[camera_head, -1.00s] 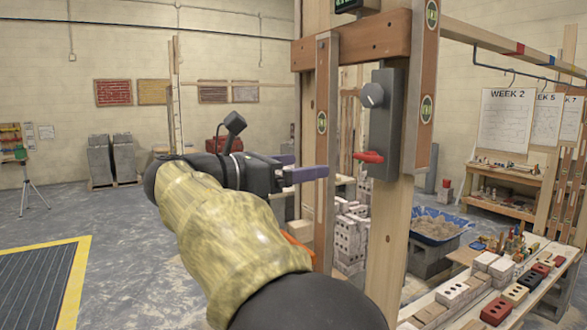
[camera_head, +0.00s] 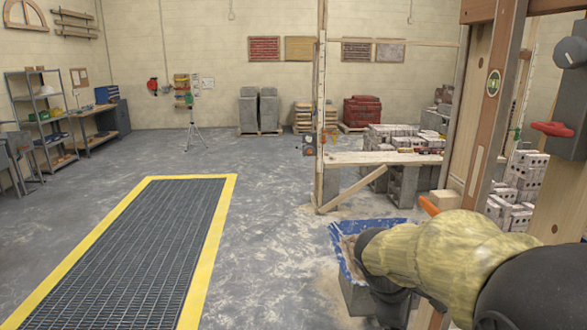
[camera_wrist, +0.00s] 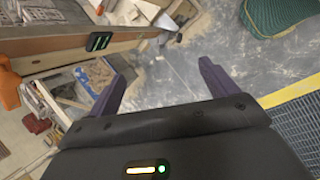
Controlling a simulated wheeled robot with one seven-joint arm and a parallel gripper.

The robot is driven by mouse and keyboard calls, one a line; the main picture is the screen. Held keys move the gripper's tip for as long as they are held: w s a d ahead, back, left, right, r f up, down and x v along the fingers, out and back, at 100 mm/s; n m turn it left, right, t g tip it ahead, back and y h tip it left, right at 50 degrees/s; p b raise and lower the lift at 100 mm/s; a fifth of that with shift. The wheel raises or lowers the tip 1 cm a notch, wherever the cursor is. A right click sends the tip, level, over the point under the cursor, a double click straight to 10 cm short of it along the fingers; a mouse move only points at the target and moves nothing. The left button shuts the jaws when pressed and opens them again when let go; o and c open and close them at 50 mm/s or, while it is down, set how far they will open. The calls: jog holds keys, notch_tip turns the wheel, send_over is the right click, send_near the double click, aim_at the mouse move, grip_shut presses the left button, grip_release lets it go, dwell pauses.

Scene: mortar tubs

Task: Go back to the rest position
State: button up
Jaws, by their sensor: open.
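My gripper (camera_wrist: 162,72) shows in the wrist view with two dark purple fingers spread wide apart and nothing between them. It points down toward the dusty grey floor. In the head view my arm, in a yellowish sleeve, is bent at the lower right, and the gripper itself is hidden or out of the picture. The grey control box (camera_head: 568,120) with its red lever (camera_head: 552,129) is on the wooden post at the right edge, apart from the arm and cut off by the frame.
A blue tub (camera_head: 342,262) stands close beside my arm, partly hidden by it. Wooden posts (camera_head: 483,110) and pale brick stacks (camera_head: 515,180) are at the right. A yellow-edged floor grate (camera_head: 125,250) lies at the left. The floor (camera_head: 270,190) between is clear.

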jog(key=s+a+f+m+y, duration=0.5)
jog(key=s+f+m, duration=0.4)
jog(key=f+m, duration=0.2)
jog(key=shift+a+m, duration=0.5)
jog(key=shift+a, duration=0.3)
jog(key=shift+c, duration=0.4)
